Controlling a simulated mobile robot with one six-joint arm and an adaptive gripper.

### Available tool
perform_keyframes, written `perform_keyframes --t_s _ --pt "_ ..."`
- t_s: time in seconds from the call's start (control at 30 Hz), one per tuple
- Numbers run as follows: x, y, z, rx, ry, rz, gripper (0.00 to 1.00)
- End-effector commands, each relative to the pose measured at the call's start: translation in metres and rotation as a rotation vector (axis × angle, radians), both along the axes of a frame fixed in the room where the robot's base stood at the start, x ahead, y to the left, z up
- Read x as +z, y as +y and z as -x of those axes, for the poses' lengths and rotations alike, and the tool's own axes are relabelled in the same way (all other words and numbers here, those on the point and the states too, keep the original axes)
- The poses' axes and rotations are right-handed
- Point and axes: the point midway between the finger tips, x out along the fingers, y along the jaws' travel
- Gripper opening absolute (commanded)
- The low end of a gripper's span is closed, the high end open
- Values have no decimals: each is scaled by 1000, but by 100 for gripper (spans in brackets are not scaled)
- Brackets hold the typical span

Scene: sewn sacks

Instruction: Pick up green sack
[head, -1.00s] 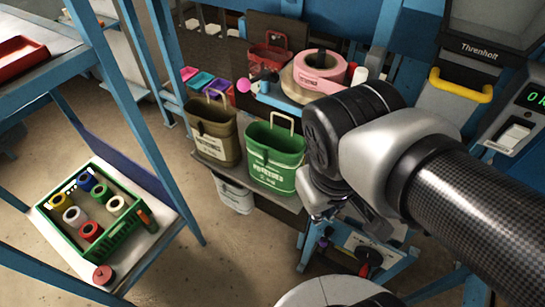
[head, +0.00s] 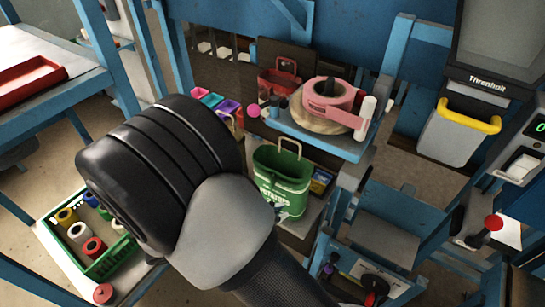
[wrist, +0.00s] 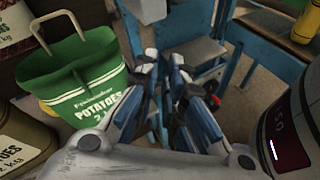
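The green sack (head: 283,178) stands upright on a low shelf in the head view, open at the top with a pale handle raised. In the wrist view the green sack (wrist: 75,85) fills the upper left, with white lettering reading POTATOES. My gripper (wrist: 164,68) points away from the camera, to the right of the sack and apart from it. Its two fingers have a gap between them and nothing in it.
An olive sack (wrist: 22,145) is close at the lower left in the wrist view. A bench with a pink ring (head: 333,100) stands behind the green sack. A green crate of spools (head: 98,262) is at the left. Blue frame posts surround the area.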

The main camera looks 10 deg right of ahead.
Motion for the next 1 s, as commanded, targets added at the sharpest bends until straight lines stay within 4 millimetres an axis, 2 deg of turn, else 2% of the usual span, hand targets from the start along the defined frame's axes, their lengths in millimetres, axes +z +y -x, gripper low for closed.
perform_keyframes --t_s 0.03,0.3,0.5,0.67,1.0 --pt "-13 13 -4 73 21 63 10" --pt "-72 75 -16 425 66 343 10" --pt "-97 99 -15 561 73 439 10" --pt "-101 94 -23 579 74 454 10" --pt "-101 44 -76 572 74 451 10"
